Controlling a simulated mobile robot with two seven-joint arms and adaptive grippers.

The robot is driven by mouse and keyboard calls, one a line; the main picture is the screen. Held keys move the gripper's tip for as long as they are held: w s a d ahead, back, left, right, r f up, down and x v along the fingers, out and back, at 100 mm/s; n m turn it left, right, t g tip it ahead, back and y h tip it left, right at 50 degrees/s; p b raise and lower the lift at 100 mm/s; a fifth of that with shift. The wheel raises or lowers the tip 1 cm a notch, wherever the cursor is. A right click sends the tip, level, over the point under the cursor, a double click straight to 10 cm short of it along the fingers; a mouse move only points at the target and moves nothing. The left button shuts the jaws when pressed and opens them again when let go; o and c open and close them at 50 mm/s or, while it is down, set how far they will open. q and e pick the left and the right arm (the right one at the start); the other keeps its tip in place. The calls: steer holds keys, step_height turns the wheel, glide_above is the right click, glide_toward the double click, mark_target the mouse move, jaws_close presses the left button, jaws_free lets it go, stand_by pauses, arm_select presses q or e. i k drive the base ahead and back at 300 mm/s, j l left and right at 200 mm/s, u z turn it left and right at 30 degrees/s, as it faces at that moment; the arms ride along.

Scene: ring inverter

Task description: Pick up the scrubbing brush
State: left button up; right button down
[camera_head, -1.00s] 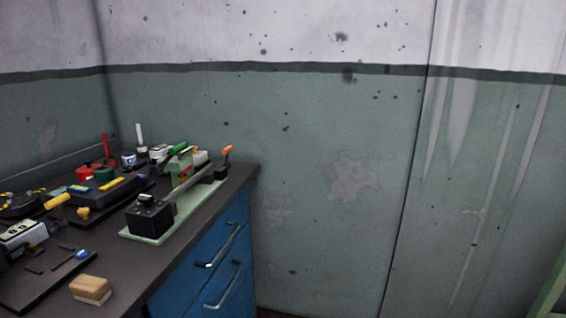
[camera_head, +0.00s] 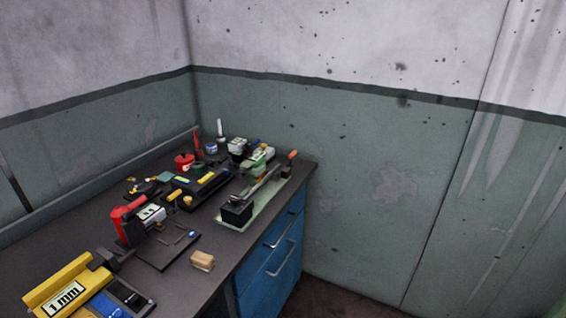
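A small block with a tan-brown top and a paler underside (camera_head: 202,261) lies on the dark workbench (camera_head: 215,292) near its front edge; it looks like the scrubbing brush, though bristles are too small to make out. It stands apart from the black plate with tools to its left. Neither of my grippers shows in the head view.
A lever tool on a pale green base (camera_head: 250,208) stands behind the brush. A yellow "1 mm" device (camera_head: 66,291) and a red-and-white device (camera_head: 140,217) are to the left. Blue drawers (camera_head: 275,262) with handles are below the bench's right end. Walls close off the back.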

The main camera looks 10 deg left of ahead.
mark_target(200, 261)
steer(key=u, duration=1.25)
